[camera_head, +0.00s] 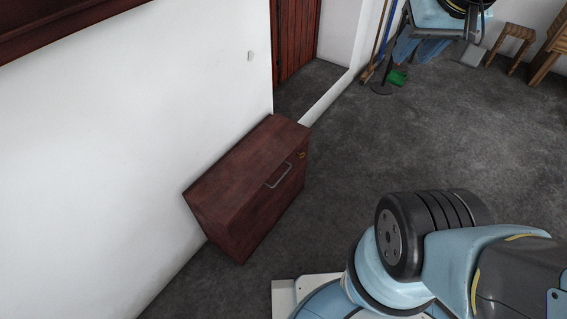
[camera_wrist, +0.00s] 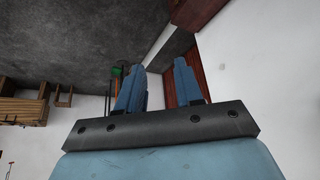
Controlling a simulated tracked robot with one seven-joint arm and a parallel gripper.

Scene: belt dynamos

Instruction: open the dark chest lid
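The dark reddish-brown chest (camera_head: 225,210) stands on the floor against the white wall in the head view. Its lid (camera_head: 243,152) looks closed. A grey metal handle (camera_head: 278,175) sits near the lid's front edge, with a small brass-coloured fitting (camera_head: 301,155) to its right. In the wrist view, a dark brown piece at the top edge (camera_wrist: 195,11) looks like part of the chest. My gripper (camera_wrist: 159,66) shows there with its two blue fingers apart and nothing between them.
A reddish wooden door (camera_head: 294,38) stands in an opening behind the chest. A dark red piece (camera_head: 50,22) hangs on the wall at upper left. Wooden stools (camera_head: 513,40) and a green dustpan (camera_head: 398,76) are at the far right. The grey floor right of the chest is clear.

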